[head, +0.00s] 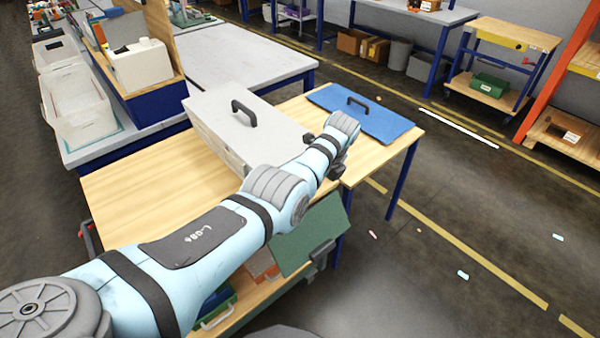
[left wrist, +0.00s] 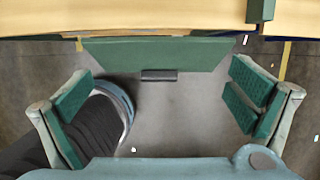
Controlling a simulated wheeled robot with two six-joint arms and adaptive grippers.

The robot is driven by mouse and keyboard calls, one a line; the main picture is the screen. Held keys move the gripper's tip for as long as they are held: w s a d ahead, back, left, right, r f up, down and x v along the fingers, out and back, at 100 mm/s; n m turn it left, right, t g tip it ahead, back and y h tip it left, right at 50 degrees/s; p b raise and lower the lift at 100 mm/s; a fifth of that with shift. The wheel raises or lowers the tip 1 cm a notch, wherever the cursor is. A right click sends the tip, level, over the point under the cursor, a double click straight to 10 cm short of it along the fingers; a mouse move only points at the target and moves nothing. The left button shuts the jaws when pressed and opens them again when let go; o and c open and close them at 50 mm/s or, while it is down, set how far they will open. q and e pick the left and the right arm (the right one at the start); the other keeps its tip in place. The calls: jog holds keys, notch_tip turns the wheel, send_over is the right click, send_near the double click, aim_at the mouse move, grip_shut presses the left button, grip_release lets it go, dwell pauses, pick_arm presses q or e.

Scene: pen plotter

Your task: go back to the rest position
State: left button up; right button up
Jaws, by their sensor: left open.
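My left arm reaches across the head view from the lower left. Its gripper (head: 338,165) is at the front edge of the wooden table, partly hidden by the wrist. In the left wrist view the left gripper (left wrist: 162,98) is open, with its green-padded fingers wide apart and nothing between them. A green panel (head: 312,238) with a dark handle hangs below the table's front edge. It also shows in the left wrist view (left wrist: 160,53), ahead of the fingers and apart from them. My right gripper is not in view.
A light grey box (head: 215,112) with a black handle stands on the wooden table (head: 130,190). A blue panel (head: 385,118) with a handle lies at the table's right end. A grey table (head: 245,55) stands behind. The floor (head: 450,240) to the right is mostly clear.

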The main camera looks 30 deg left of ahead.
pick_arm(q)
jog(key=s+a+f+n+t+h, duration=0.1)
jog(key=s+a+f+n, duration=0.2)
jog(key=s+f+n, duration=1.2)
jog(key=s+d+r+n+t+h, duration=0.1)
jog(key=s+r+n, duration=0.25)
jog(key=s, duration=0.75)
jog(key=s+d+r+n, duration=0.25)
jog(key=s+r, duration=0.25)
jog(key=s, duration=0.6)
jog(key=s+a+f+n+g, duration=0.1)
jog(key=a+f, duration=0.1)
jog(key=f, duration=0.9)
jog(key=s+a+f, duration=0.1)
jog(key=s+f, duration=0.1)
jog(key=f, duration=0.9)
jog(key=s+f+g, duration=0.1)
jog(key=s+f, duration=1)
jog(key=s, duration=0.1)
jog(key=shift+s, duration=0.4)
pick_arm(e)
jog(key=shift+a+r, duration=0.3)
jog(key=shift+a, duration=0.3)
